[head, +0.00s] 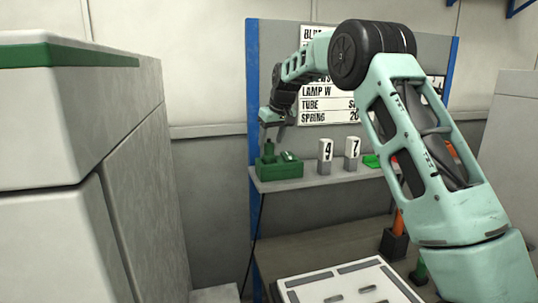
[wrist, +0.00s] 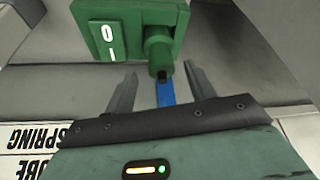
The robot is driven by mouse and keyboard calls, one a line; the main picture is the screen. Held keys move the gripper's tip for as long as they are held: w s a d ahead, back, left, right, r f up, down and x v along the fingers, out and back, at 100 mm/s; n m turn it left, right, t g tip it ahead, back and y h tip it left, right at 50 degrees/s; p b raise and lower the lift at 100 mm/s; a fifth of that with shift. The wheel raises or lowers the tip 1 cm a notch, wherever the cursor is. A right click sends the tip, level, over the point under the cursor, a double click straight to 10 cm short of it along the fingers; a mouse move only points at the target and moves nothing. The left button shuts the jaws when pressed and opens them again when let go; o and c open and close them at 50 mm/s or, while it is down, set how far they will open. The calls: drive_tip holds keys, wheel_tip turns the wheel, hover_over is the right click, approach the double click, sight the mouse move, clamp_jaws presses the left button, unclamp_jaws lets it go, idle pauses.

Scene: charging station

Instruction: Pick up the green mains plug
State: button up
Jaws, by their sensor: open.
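The green mains plug (head: 269,149) stands upright at the left of a green socket box (head: 281,172) on the shelf. In the wrist view the plug (wrist: 160,50) sits beside the box's white 0/I switch (wrist: 108,42), with a dark end pointing toward my gripper. My gripper (head: 272,127) is just above the plug in the head view. In the wrist view my gripper (wrist: 161,70) is open, one finger to each side of the plug's end, with a visible gap on both sides. I cannot tell whether the tips reach past the plug's end.
The shelf (head: 305,183) also holds two white number blocks, 4 (head: 325,153) and 7 (head: 352,152), and a flat green item (head: 371,161). A sign board (head: 330,105) is behind. A large grey cabinet (head: 65,170) fills the left. A white panel (head: 345,285) lies below.

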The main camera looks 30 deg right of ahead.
sight(269, 142)
drive_tip(key=shift+p+x, duration=1.05)
drive_tip(key=shift+x, duration=1.25)
drive_tip(key=shift+w+a, duration=0.1)
drive_tip(key=shift+w, duration=0.05)
drive_tip(key=c, duration=1.1)
